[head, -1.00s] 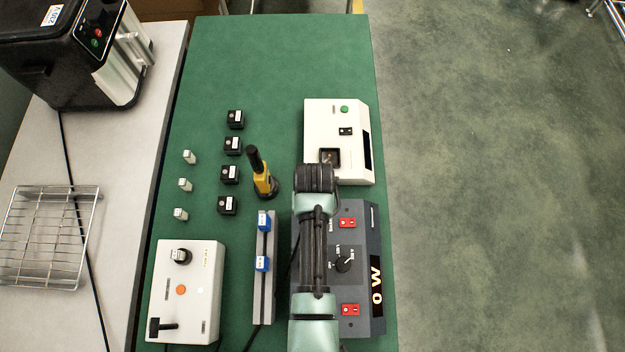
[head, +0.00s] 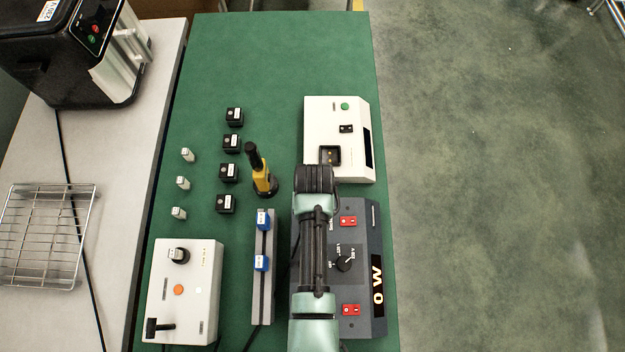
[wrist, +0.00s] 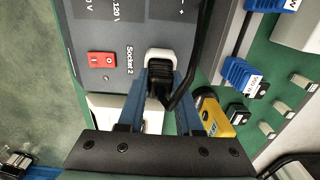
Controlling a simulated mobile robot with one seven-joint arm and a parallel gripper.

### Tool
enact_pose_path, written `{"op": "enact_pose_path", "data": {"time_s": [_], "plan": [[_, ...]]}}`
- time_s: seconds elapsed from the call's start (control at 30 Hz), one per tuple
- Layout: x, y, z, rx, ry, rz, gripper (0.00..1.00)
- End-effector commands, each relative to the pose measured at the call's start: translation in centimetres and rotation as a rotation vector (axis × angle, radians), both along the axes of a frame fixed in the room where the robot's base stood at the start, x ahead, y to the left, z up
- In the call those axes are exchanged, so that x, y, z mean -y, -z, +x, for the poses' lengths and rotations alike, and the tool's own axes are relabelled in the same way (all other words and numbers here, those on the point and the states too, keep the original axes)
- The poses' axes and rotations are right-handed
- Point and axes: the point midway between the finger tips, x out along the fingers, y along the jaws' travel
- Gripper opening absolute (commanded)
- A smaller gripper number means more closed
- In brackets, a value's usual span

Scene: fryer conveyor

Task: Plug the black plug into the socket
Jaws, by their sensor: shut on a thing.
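My gripper (wrist: 163,78) is shut on the black plug (wrist: 158,92), with a blue finger on each side of it in the wrist view. A black cable runs up from the plug past the right finger. A white socket (wrist: 160,55) shows just beyond the plug, on the dark grey power box (wrist: 110,30), beside the label "Socket 2". The plug overlaps the socket's near side; I cannot tell whether it is seated in it. In the head view my arm covers the gripper, plug and socket, and the power box (head: 367,222) shows to its right.
A red switch (wrist: 102,59) sits next to the socket. A white box with a green button (head: 322,115) stands beyond my arm. A yellow-black tool (head: 261,178) and a grey rail with blue blocks (head: 263,290) stand left. The far green table is clear.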

Motion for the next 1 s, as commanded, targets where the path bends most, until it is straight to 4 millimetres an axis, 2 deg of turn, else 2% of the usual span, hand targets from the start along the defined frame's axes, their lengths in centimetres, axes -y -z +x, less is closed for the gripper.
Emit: {"op": "enact_pose_path", "data": {"time_s": [0.27, 0.3, 0.5, 0.8, 1.0], "plan": [[0.0, 0.3, -0.1, -0.003, 0.000, 0.000, 0.00], [0.0, 0.3, -0.1, -0.003, 0.000, 0.000, 0.36], [0.0, 0.3, -0.1, -0.001, 0.000, 0.000, 0.69], [0.0, 0.2, 0.0, -0.001, 0.000, 0.000, 0.69], [0.0, -0.8, 0.0, -0.001, 0.000, 0.000, 0.69]]}}
